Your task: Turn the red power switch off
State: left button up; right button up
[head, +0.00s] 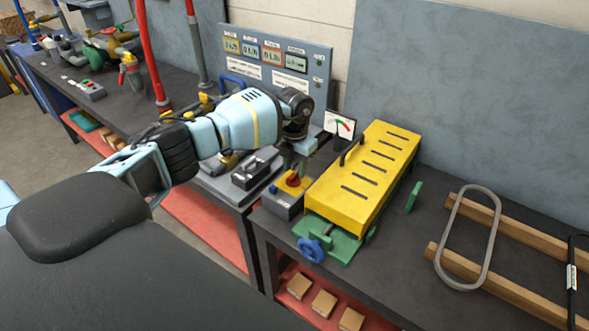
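The red power switch (293,179) is a red knob on a yellow plate, on top of a small grey box (283,203) on the bench. A blue button (274,189) sits on the box to the left of the knob. My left arm reaches in from the left, and its gripper (297,160) points down just above the red knob. The wrist hides much of the gripper, so I cannot tell whether its fingers are open or touch the knob. My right gripper is not in view.
A yellow slotted cover (366,180) on a green machine stands close to the right of the switch box, with a blue handwheel (311,250) in front. A gauge (340,125) and a panel of meters (272,68) stand behind. Wooden bars (470,266) lie at the right.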

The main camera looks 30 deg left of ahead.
aim_at(295, 173)
pick_arm(q)
notch_tip(295, 173, up, 6)
jog(key=shift+f, duration=0.25)
jog(key=shift+r, duration=0.55)
